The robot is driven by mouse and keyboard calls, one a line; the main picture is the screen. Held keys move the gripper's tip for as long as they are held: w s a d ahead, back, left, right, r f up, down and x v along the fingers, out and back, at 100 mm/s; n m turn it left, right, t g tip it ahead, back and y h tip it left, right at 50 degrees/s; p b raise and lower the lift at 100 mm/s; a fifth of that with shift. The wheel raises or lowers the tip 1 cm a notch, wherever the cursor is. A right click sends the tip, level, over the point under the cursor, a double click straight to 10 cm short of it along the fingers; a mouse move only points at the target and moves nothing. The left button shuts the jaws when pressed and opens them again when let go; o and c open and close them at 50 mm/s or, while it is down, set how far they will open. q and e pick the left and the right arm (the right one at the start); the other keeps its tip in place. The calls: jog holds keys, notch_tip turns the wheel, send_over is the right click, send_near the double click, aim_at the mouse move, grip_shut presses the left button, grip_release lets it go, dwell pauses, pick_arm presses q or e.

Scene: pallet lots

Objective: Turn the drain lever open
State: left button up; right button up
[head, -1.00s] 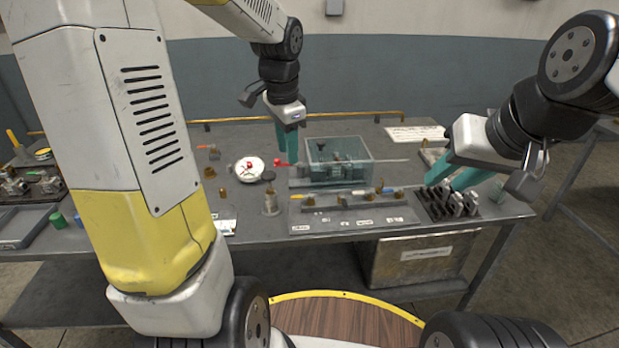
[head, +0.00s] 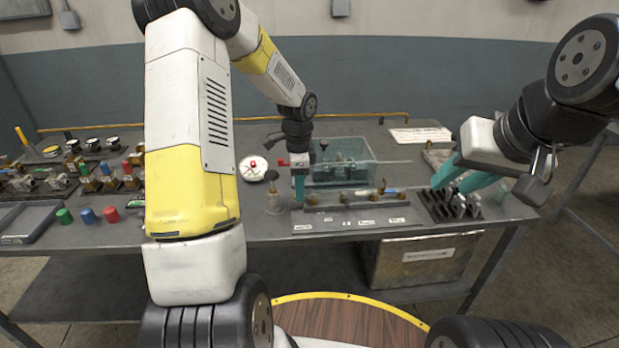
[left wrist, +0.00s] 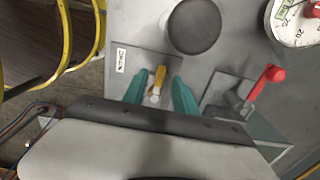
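A yellow lever (left wrist: 158,77) on a small metal fitting stands on a grey plate, beside a white label (left wrist: 121,60) too small to read surely. My left gripper (left wrist: 157,92) points down with its teal fingers apart, one on each side of this lever, with gaps visible. In the head view the left gripper (head: 299,192) is at the left end of the valve row and hides the lever. A red lever (left wrist: 267,80) stands on another plate nearby; it also shows in the head view (head: 283,162). My right gripper (head: 462,178) is open above a dark rack.
A clear teal tank (head: 342,172) stands behind the valve row (head: 350,201). A dark-topped post (head: 271,178) and a white gauge (head: 252,168) are left of my left gripper. The dark rack (head: 437,208) holds several grey parts. Coloured caps and valves fill the table's left.

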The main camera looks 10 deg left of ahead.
pick_arm(q)
jog(key=shift+f, duration=0.35)
grip_shut()
